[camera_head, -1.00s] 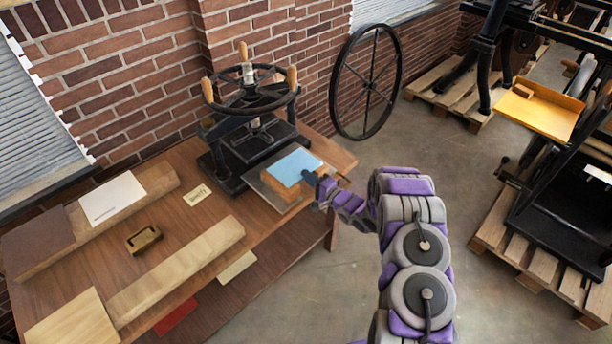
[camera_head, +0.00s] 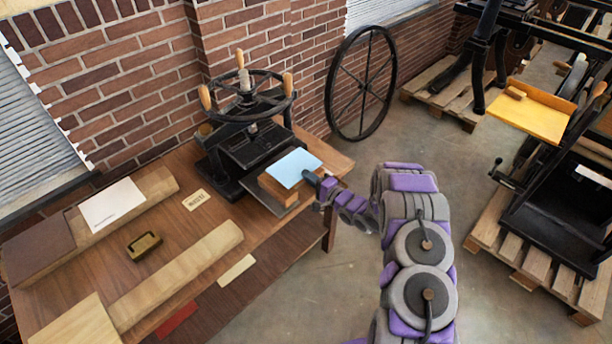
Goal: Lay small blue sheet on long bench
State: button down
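The small blue sheet (camera_head: 293,168) lies flat on a wooden block at the front of the hand press, at the right end of the long wooden bench (camera_head: 172,218). My gripper (camera_head: 311,180) is at the right edge of the blue sheet, reaching in from the right. Its fingertips are dark and small here, and I cannot tell whether they are open or closed on the sheet's edge. My purple and grey arm runs down the right of centre.
A large spoked wheel (camera_head: 362,85) leans on the brick wall.

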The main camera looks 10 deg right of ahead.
jog(key=r+p+v, duration=0.1)
jog(key=r+v, duration=0.1)
jog(key=v, duration=1.8)
jog(key=shift+s, duration=0.15)
dwell(0.5)
jog(key=shift+r, duration=0.2)
